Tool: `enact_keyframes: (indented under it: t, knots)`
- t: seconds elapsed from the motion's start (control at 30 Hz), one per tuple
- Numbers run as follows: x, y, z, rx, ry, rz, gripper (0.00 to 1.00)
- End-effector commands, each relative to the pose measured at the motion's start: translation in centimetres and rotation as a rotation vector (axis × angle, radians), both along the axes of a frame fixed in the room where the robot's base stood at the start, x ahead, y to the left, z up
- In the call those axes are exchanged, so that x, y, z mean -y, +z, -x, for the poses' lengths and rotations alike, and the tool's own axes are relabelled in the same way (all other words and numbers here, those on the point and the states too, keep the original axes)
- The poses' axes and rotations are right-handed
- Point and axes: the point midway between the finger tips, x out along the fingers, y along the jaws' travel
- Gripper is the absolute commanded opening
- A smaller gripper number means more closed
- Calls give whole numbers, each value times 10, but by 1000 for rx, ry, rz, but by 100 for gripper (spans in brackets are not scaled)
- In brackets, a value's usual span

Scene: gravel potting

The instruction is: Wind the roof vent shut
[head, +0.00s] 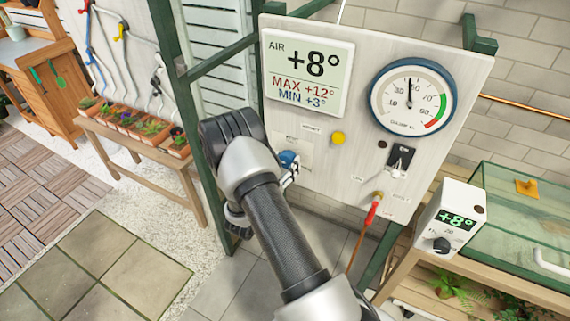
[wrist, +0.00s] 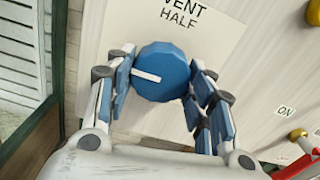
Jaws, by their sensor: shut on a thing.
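A blue vent knob (wrist: 168,72) with a white pointer line sits on the pale panel (head: 357,168). The label above it (wrist: 182,22) reads "VENT HALF". In the wrist view the pointer line lies toward the left side of the knob. My gripper (wrist: 163,88) has its blue-padded fingers closed around the knob, one on each side. In the head view my gripper (head: 289,166) is at the panel's lower left, and my arm hides much of the knob. The roof vent itself is not in view.
The panel carries an air display (head: 307,72) reading +8°, a round gauge (head: 411,95), a yellow button (head: 338,138), a black switch (head: 401,158) and a red-handled lever (head: 371,214). A dark green post (head: 177,75) stands close left. A glass case (head: 525,210) is at right.

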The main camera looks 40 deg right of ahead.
Motion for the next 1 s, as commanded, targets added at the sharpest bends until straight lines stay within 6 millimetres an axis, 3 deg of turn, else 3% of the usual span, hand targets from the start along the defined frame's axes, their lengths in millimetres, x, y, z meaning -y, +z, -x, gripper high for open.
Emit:
enact_keyframes:
  t: [0.2, 0.23, 0.53, 0.87, 1.0]
  knots:
    - [0, -1, 0, -5, -1, 1, 25]
    - [0, -1, 0, -5, -1, 1, 49]
    - [0, 0, 0, -3, 0, 1, 69]
    - [-1, 0, 0, -3, 0, 1, 69]
    - [-13, 0, 4, -4, 2, 1, 69]
